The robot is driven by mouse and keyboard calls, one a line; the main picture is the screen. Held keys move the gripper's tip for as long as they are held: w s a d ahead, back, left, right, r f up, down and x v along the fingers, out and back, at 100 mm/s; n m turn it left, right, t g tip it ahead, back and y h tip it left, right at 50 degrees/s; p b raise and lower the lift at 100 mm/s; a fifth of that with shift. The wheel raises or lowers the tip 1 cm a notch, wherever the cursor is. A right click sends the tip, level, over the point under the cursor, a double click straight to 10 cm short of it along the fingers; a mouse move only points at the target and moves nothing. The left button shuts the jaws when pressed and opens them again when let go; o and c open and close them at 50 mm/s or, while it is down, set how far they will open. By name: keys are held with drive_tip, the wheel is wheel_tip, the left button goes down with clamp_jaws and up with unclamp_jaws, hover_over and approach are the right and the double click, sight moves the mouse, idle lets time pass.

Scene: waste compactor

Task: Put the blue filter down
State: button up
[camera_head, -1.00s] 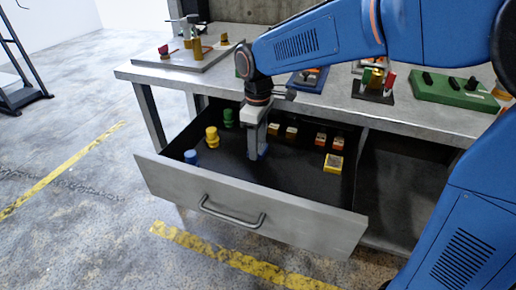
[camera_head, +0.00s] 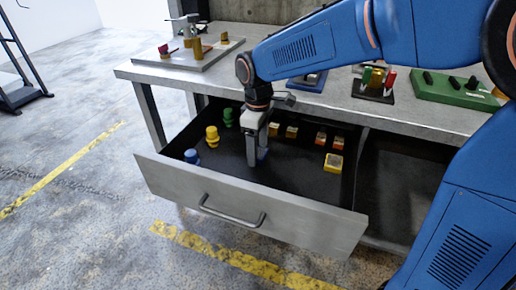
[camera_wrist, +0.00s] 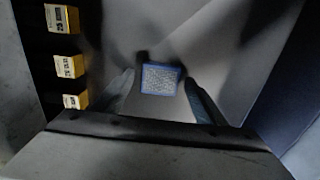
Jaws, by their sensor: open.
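The blue filter (camera_wrist: 160,79) shows in the wrist view as a small square block with a pale speckled face and a blue rim. It is between the two fingers of my gripper (camera_wrist: 160,92), which are open with a gap on each side of it. In the head view my gripper (camera_head: 254,158) points down inside the open drawer (camera_head: 218,167). The filter (camera_head: 263,154) shows there only as a blue patch beside the fingers, low at the drawer floor. The fingers hide the rest, and its contact with the floor is not clear.
In the drawer stand a yellow knob-like piece (camera_head: 212,136), a green one (camera_head: 228,117) and a blue one (camera_head: 191,156) to the left. The workbench top (camera_head: 215,75) overhangs behind.

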sight(258, 153)
wheel_tip(258, 153, up, 12)
idle(0.5)
